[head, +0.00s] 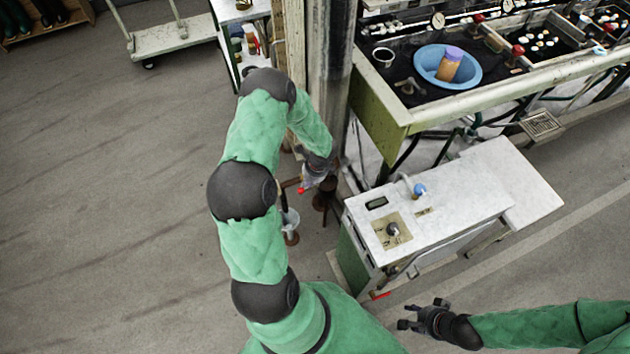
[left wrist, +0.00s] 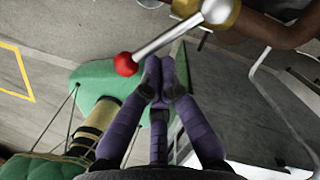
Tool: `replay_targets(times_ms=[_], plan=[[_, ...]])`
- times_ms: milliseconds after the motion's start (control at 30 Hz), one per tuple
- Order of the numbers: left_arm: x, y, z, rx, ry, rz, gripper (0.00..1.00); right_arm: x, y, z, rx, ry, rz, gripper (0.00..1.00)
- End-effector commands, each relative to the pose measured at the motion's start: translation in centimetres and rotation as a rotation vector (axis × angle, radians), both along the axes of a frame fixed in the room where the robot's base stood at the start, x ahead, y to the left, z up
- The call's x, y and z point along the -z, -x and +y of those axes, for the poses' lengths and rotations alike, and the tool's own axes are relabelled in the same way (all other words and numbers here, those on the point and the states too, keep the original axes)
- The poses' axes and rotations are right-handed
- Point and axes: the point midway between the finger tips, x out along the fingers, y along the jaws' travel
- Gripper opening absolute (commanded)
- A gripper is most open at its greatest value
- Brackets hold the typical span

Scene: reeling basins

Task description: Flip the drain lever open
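The drain lever is a bright metal rod with a red ball end (left wrist: 126,64). In the left wrist view it slants from the ball up to a brass fitting (left wrist: 224,14) at the top. The red ball also shows in the head view (head: 300,190), beside the dark column. My left gripper (head: 316,176) is at the lever. In the left wrist view its purple fingers (left wrist: 161,72) are drawn together with nothing visible between them. The rod crosses just past the fingertips; I cannot tell whether they touch. My right gripper (head: 424,314) is open and empty above the floor.
A white-topped cabinet (head: 460,195) with a small tap stands right of my left gripper. A long basin bench (head: 400,120) holds a blue bowl (head: 470,56). A round metal column (head: 330,70) rises close behind my left gripper.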

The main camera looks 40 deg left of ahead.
Motion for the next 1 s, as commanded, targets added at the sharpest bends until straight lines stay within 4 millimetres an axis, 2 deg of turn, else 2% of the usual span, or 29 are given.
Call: replay_targets(times_ms=[300, 700, 800, 1000], plan=[[0.1, 1.5, 1.7, 0.298, 0.001, 0.002, 0.00, 0.4, 0.0, 0.0, 0.000, 0.000, 0.000, 0.40], [0.0, 2.2, 3.9, 0.630, 0.000, 0.001, 0.00, 0.1, 0.0, 0.0, 0.000, 0.000, 0.000, 0.40], [0.0, 2.2, 4.3, 0.690, 0.000, 0.000, 0.00, 0.0, 0.0, 0.0, 0.000, 0.000, 0.000, 0.40], [0.0, 2.3, 4.8, 0.685, 0.000, 0.001, 0.00, -0.1, 0.0, 0.0, 0.000, 0.000, 0.000, 0.40]])
